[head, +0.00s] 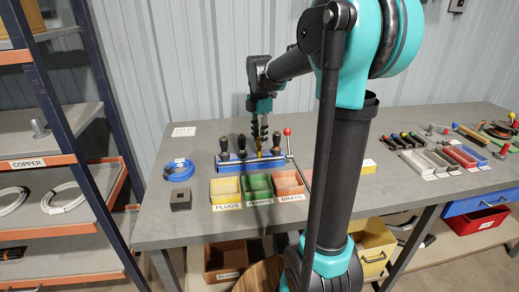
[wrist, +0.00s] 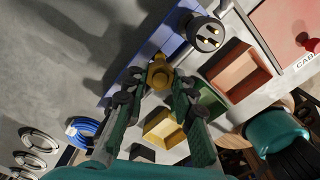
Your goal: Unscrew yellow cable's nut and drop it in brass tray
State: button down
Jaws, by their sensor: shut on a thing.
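My gripper (head: 259,143) points down over the blue rack (head: 228,166) at the back of the bench. In the wrist view its two fingers (wrist: 157,88) are closed around a round yellow-brass nut (wrist: 158,74), still at the rack. The yellow cable itself is mostly hidden by the fingers. The orange brass tray (head: 289,184) stands in front of the rack at the right end of the tray row; it also shows in the wrist view (wrist: 237,72). No nut is visible in it.
The yellow plugs tray (head: 225,194) and green ferrite tray (head: 257,188) stand left of the brass tray. Several dark plugs stand in the rack, one with metal prongs (wrist: 208,38). A red-knobbed lever (head: 287,132) rises at right.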

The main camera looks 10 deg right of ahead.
jog(key=n, duration=0.6)
jog(key=c, duration=1.2)
grip_release()
jog(key=shift+o, duration=0.2)
jog(key=shift+r, duration=0.15)
jog(key=shift+r, duration=1.35)
jog(key=shift+f, duration=0.15)
jog(key=shift+f, duration=1.3)
